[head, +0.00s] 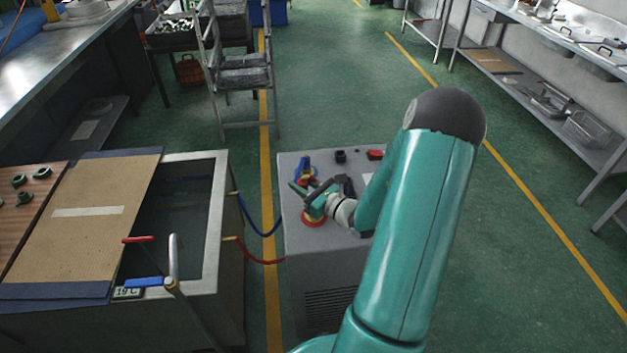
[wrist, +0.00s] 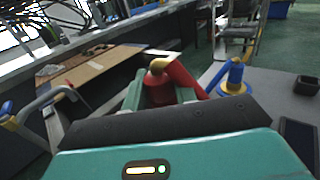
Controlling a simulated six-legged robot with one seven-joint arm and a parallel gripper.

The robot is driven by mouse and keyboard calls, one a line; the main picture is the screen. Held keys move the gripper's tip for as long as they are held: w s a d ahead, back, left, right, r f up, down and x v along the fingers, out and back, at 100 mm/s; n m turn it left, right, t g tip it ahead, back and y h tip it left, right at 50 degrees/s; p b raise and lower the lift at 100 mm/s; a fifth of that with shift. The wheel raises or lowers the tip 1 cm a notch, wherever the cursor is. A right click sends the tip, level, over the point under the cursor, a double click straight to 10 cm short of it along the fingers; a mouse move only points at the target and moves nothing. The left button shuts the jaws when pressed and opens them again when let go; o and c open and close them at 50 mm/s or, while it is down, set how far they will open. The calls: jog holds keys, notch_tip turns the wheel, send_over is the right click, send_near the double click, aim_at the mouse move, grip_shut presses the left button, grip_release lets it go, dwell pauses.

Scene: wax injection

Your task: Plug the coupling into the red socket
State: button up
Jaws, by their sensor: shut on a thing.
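My gripper (head: 309,197) is over the left part of the grey cabinet top (head: 345,187), its green fingers pointing left. It is shut on the red coupling, which shows between the fingers in the wrist view (wrist: 160,88), with a yellow top and a red arm slanting down to the right. The red socket (head: 313,220) shows as a red ring on the cabinet top, just below the gripper. The gripper hides part of it, and I cannot tell whether the coupling touches it. A blue coupling (head: 303,163) stands upright behind; its yellow ring shows in the wrist view (wrist: 235,88).
A red button (head: 375,155) and a black knob (head: 340,157) sit at the cabinet's back edge. A water tank (head: 220,210) with a brown board (head: 90,225) stands left. Blue (head: 260,228) and red (head: 262,259) hoses cross the gap. A step ladder (head: 245,80) stands behind.

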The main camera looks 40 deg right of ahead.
jog(key=d, duration=0.1)
jog(key=s+d, duration=0.1)
jog(key=d+h, duration=0.1)
jog(key=shift+s+r+m, duration=0.3)
jog(key=shift+s+r, duration=0.05)
jog(key=shift+r, duration=0.05)
jog(key=shift+a, duration=0.1)
jog(key=shift+f, duration=2.95)
jog(key=shift+f, duration=1.8)
jog(key=o, duration=1.1)
jog(key=s, duration=0.9)
jog(key=s+d, duration=0.1)
jog(key=s, duration=0.3)
jog(key=shift+s+f, duration=0.1)
jog(key=shift+s, duration=0.25)
